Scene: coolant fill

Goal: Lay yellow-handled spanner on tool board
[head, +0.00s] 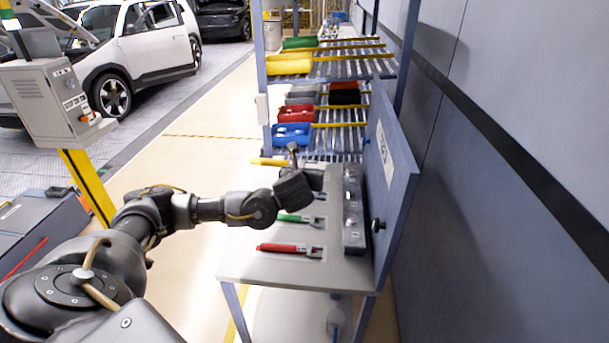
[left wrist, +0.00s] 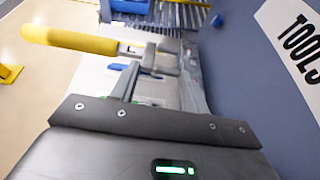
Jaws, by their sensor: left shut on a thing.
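The yellow-handled spanner shows its yellow handle (head: 268,162) at the far end of the grey bench, pointing left; it also shows in the left wrist view (left wrist: 75,41). My left gripper (head: 304,166) is shut on the metal part of this spanner, as the left wrist view shows between its fingers (left wrist: 155,64). In the head view the gripper hides most of the spanner's metal. A blue upright panel (head: 391,190) stands along the right; in the left wrist view its white label reads TOOLS (left wrist: 296,35). My right gripper is not in view.
A red-handled spanner (head: 283,247) and a green-handled one (head: 294,217) lie on the grey bench top (head: 250,268). A blue handle (left wrist: 122,67) lies below my gripper. A grey block (head: 352,215) stands by the panel. A rack with coloured bins (head: 294,134) stands behind.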

